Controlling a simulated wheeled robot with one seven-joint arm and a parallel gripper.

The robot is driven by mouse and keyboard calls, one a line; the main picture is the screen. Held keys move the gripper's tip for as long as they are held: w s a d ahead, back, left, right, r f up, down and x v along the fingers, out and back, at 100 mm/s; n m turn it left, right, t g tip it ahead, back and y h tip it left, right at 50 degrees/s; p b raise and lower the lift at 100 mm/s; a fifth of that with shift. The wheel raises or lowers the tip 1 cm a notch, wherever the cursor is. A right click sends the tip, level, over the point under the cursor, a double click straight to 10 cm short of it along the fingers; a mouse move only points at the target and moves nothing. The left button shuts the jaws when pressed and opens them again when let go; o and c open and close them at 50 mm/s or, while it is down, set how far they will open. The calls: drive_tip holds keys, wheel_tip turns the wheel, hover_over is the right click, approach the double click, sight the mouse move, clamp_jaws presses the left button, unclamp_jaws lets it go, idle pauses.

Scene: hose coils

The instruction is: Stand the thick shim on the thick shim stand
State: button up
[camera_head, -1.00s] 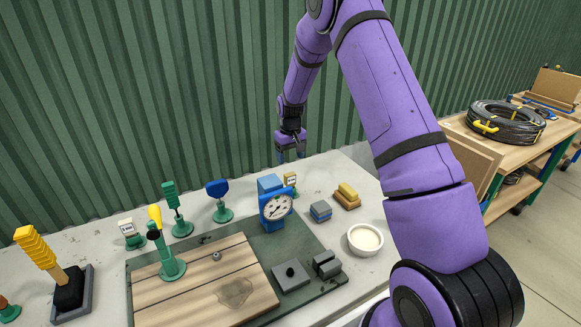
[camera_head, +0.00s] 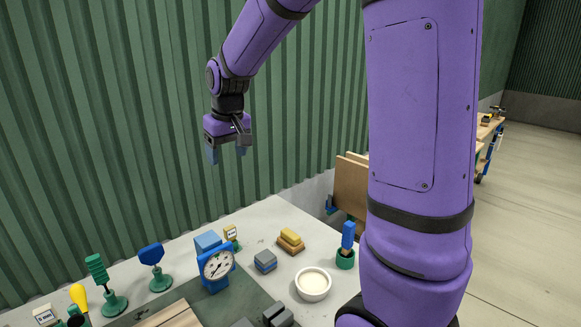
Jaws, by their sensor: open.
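My gripper (camera_head: 227,150) is open and empty, raised in front of the green wall, high above the bench's back edge. Its two fingers point down and stand apart. I cannot tell for sure which thing is the thick shim or its stand. A small card with a yellow edge (camera_head: 231,233) stands behind the blue dial gauge (camera_head: 216,266), its print too small to read. A white card (camera_head: 45,314) stands at lower left.
A blue block (camera_head: 208,242) shows behind the gauge. A blue-headed tool (camera_head: 151,254) and a green-headed tool (camera_head: 96,268) stand on green bases at left. A white bowl (camera_head: 313,284) and a blue-handled item in a green cup (camera_head: 345,259) are at right. My arm covers the right side.

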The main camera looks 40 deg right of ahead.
drive_tip(key=s+a+r+t, duration=0.1)
drive_tip(key=s+a+r, duration=0.1)
drive_tip(key=s, duration=1.1)
drive_tip(key=s+a+r+t, duration=0.1)
drive_tip(key=s+r, duration=0.3)
drive_tip(key=s, duration=1)
drive_tip(key=shift+a+r+t, duration=0.15)
drive_tip(key=shift+a+t, duration=0.25)
drive_tip(key=shift+a, duration=0.2)
